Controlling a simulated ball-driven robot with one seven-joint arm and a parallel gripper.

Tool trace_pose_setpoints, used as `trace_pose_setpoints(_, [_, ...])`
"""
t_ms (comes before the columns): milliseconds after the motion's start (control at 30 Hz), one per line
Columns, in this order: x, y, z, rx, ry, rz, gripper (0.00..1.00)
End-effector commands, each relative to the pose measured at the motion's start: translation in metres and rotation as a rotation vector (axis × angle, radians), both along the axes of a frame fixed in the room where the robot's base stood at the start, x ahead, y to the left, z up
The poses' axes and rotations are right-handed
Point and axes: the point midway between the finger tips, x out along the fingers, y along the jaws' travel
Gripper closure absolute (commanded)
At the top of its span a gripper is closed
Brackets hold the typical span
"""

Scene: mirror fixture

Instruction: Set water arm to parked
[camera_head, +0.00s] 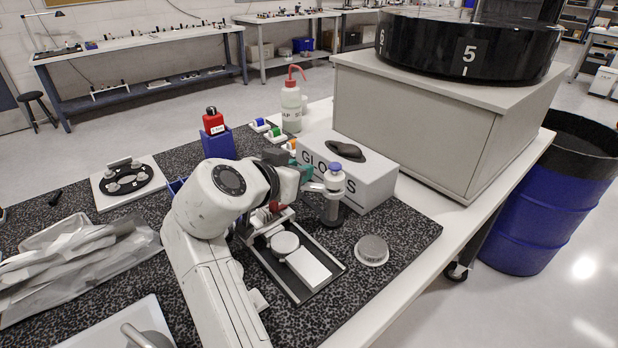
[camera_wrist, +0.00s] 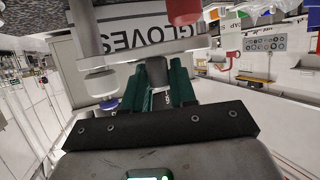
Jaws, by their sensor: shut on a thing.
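My gripper (camera_head: 303,173) has dark green fingers, also seen in the wrist view (camera_wrist: 158,75). It is shut on what appears to be the water arm (camera_head: 314,187), a pale horizontal bar. In the wrist view the bar (camera_wrist: 122,72) crosses just beyond my fingertips, with a pale round fitting under its left part. My wrist hides the bar's left end in the head view. I see no readable parked mark.
Behind stands a GLOVES box (camera_head: 372,178). A framed fixture with a white disc (camera_head: 285,243) lies below my gripper. A round lidded tin (camera_head: 372,250) sits to its right. A red bottle (camera_head: 213,122) in a blue holder and a wash bottle (camera_head: 291,105) stand behind.

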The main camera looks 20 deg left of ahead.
Motion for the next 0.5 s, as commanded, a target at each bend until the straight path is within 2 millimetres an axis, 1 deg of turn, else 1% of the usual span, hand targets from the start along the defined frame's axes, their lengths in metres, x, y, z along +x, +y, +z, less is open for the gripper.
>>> trace_pose_setpoints(400, [-0.0003,0.0017,-0.0016,0.001,0.005,-0.003,1.00])
trace_pose_setpoints(433, [-0.0003,0.0017,-0.0016,0.001,0.005,-0.003,0.73])
trace_pose_setpoints(500, [-0.0002,0.0016,-0.0016,0.001,0.005,-0.003,0.66])
